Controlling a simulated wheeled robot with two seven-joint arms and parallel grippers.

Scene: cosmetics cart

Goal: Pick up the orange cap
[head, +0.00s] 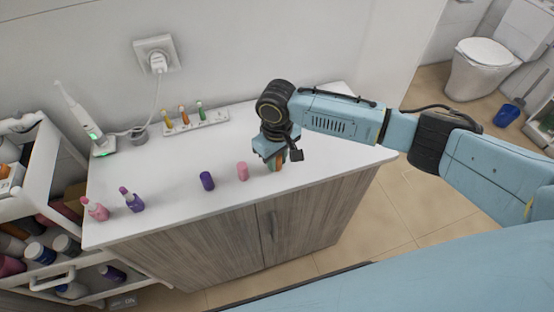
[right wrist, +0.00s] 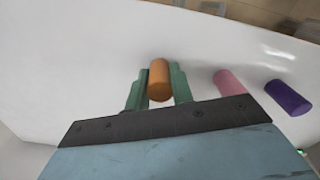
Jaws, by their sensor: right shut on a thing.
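The orange cap (right wrist: 159,80) is a small upright cylinder between the green fingers of my right gripper (right wrist: 159,92) in the right wrist view. The fingers touch it on both sides and are shut on it. In the head view the right gripper (head: 275,162) points down at the right part of the white counter (head: 225,150), and the orange cap (head: 279,160) shows only partly beside the fingers. I cannot tell whether the cap still touches the counter. My left gripper is not in view.
A pink cap (head: 242,171) and a purple cap (head: 207,181) stand left of the gripper. Pink (head: 95,209) and purple (head: 131,200) bottles stand at the left. A white rack (head: 195,122) with several coloured pieces is at the back, near an electric toothbrush (head: 85,120).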

